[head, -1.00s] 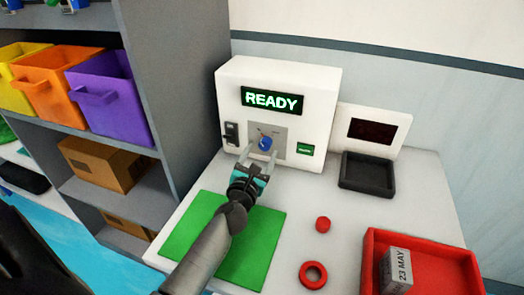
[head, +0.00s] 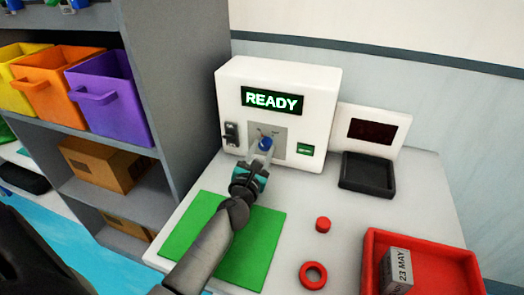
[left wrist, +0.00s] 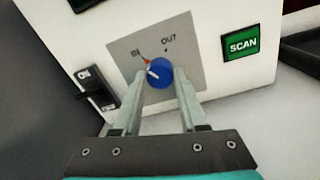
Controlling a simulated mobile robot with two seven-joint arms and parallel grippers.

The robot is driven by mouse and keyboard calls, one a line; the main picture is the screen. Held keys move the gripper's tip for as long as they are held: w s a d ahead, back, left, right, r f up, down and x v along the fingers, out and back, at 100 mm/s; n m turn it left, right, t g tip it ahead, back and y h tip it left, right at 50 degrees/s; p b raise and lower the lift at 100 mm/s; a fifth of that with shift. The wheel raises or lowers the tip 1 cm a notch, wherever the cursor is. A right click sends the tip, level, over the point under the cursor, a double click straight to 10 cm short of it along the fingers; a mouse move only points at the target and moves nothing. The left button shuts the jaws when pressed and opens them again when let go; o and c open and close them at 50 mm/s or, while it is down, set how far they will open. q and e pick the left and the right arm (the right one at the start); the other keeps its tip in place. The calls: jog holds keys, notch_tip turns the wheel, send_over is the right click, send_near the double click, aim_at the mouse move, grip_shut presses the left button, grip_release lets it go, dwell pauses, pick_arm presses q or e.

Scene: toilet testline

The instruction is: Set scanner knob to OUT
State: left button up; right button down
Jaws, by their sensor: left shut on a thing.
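The scanner (head: 286,115) is a white box with a green READY display. On its grey plate is a blue knob (head: 265,144), which shows larger in the left wrist view (left wrist: 159,72). The knob's white and red pointer aims up and left, toward the IN label (left wrist: 136,52). The OUT label (left wrist: 169,38) is above and to the right of the knob. My left gripper (head: 262,152) is at the plate, with its two fingers on either side of the knob, shut on it. My right gripper is not in view.
A black ON switch (left wrist: 97,88) is left of the knob, and a green SCAN button (left wrist: 240,43) is to the right. On the table are a green mat (head: 180,235), red round pieces (head: 313,275), a black tray (head: 366,178) and a red tray (head: 440,243) holding a box.

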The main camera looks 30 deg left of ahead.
pick_arm(q)
grip_shut()
jog(key=shift+m, duration=0.3)
jog(key=m, duration=0.2)
jog(key=shift+m, duration=0.4)
jog(key=m, duration=0.3)
jog(key=shift+f+m+p, duration=0.1)
jog(key=shift+m+p, duration=0.3)
jog(key=m, duration=0.2)
jog(key=shift+m, duration=0.4)
jog(key=m+p, duration=0.1)
jog(key=m, duration=0.2)
jog(key=shift+m+h, duration=0.3)
jog(key=shift+m, duration=0.3)
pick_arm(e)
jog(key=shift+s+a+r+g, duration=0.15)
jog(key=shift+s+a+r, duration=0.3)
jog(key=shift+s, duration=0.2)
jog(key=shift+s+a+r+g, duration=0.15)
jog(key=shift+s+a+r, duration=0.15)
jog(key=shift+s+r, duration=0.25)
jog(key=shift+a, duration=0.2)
